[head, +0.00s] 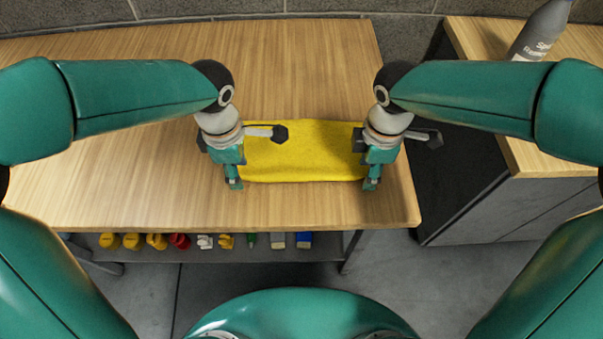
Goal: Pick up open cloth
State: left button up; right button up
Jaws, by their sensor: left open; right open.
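A yellow cloth (303,158) lies spread out flat on the wooden table, a wide rectangle near the table's front right part. My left gripper (234,185) points down at the cloth's left end, by its front left corner. My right gripper (371,185) points down at the cloth's right end, by its front right corner. Both grippers are open. The cloth's left and right ends are partly hidden behind the grippers, and I cannot tell whether the fingertips touch it.
The wooden table (130,195) is clear to the left and behind the cloth. A shelf (330,250) below its front edge holds several small coloured items. A second wooden-topped cabinet (555,158) stands at right with a grey bottle (541,30). A stone wall is behind.

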pick_arm(q)
jog(key=shift+f+b, duration=1.05)
pick_arm(e)
jog(key=shift+f, duration=1)
pick_arm(q)
jog(key=shift+f, duration=0.1)
pick_arm(e)
jog(key=shift+f, duration=0.1)
pick_arm(q)
jog(key=shift+s+f, duration=0.1)
jog(key=shift+s, duration=0.05)
grip_shut()
pick_arm(e)
jog(key=shift+s+f, duration=0.1)
jog(key=shift+s, duration=0.05)
grip_shut()
pick_arm(q)
jog(key=shift+f, duration=0.1)
